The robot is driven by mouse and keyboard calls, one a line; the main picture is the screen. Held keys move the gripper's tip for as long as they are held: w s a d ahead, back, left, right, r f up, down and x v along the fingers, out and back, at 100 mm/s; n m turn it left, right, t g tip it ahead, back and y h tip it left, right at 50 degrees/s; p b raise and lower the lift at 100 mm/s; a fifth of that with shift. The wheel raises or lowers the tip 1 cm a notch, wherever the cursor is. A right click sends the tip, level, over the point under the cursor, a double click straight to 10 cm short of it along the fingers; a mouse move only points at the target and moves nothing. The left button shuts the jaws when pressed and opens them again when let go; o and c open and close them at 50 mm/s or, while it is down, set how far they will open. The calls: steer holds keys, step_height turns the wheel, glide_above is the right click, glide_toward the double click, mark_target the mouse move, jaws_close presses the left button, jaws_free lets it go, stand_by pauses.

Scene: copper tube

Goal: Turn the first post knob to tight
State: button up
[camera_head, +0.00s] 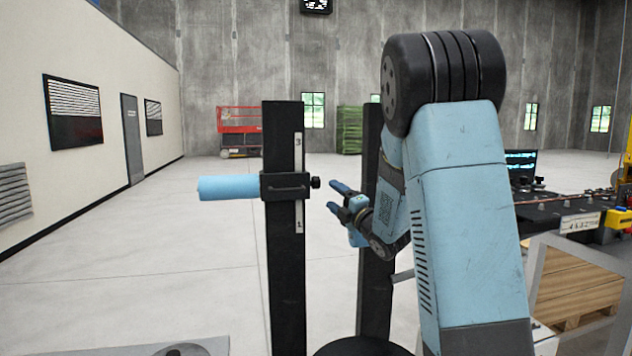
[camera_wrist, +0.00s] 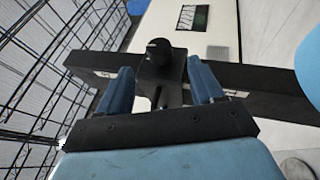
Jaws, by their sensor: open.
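The near black post (camera_head: 284,270) stands upright left of my arm, with a white scale strip marked 3 and 1. A black collar (camera_head: 285,186) sits on it, and its small black knob (camera_head: 316,182) sticks out to the right. My gripper (camera_head: 335,197) is open and empty just right of the knob, apart from it. In the wrist view the knob (camera_wrist: 158,50) lies ahead, between the lines of the two blue fingers (camera_wrist: 161,72). The post (camera_wrist: 270,80) runs across behind it. I cannot tell how tight the knob is.
A light blue cylinder (camera_head: 228,187) juts left from the collar. A second black post (camera_head: 373,290) stands behind my gripper. A dark workbench (camera_head: 555,207) and a wooden pallet (camera_head: 577,295) are at the right. The floor at the left is clear.

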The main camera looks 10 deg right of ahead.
mark_target(313, 179)
steer(key=x, duration=1.1)
steer(key=shift+w, duration=0.15)
